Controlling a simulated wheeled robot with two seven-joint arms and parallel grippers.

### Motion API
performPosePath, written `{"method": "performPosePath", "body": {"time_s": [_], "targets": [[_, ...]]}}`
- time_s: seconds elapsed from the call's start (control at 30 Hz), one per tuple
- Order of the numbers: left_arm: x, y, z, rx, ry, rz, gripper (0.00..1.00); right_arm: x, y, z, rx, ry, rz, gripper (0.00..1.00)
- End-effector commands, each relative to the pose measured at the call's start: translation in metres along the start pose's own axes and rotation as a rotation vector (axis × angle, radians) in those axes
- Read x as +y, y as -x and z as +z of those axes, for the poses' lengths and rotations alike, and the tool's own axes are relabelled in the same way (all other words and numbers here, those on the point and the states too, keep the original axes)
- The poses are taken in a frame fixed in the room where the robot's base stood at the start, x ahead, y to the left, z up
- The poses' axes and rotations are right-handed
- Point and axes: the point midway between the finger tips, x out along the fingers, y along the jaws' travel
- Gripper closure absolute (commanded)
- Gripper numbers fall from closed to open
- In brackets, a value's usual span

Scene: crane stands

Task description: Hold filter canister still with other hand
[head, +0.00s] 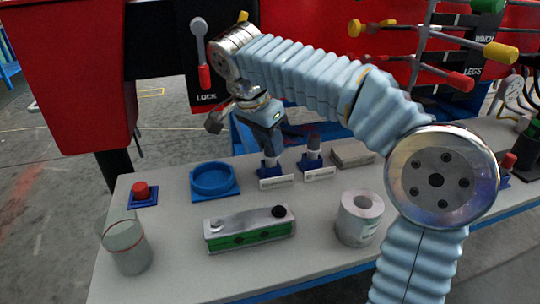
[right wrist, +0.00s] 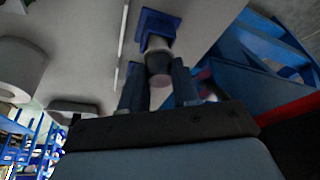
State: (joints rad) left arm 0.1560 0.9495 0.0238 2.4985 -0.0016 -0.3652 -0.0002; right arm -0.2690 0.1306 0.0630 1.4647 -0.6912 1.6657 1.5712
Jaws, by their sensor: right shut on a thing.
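My right gripper (head: 269,150) reaches down from above to the back middle of the table. It is shut on a small grey-white cylinder (head: 270,163) standing in a blue base. In the right wrist view the two blue fingers (right wrist: 158,86) are on either side of this cylinder (right wrist: 158,62), with the blue base (right wrist: 153,24) beyond. A larger white cylinder with a hollow top (head: 360,218) stands apart at the front right. No readable label shows which one is the filter canister. My left gripper is not in view.
A blue round dish (head: 214,178), a red button (head: 141,191), a clear cup (head: 126,247) and a green-and-grey box (head: 248,228) stand on the white table (head: 180,270). A grey block (head: 352,153) lies at the back. Red crane panels with levers rise behind.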

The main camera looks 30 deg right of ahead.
Motion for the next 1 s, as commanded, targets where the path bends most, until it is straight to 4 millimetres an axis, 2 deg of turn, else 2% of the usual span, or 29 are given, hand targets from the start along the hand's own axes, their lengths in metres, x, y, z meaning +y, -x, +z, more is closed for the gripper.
{"method": "performPosePath", "body": {"time_s": [1.0], "targets": [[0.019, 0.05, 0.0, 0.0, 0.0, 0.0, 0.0, 0.0, 0.055, -0.02, 0.0, 0.0, 0.0, 1.0]]}}
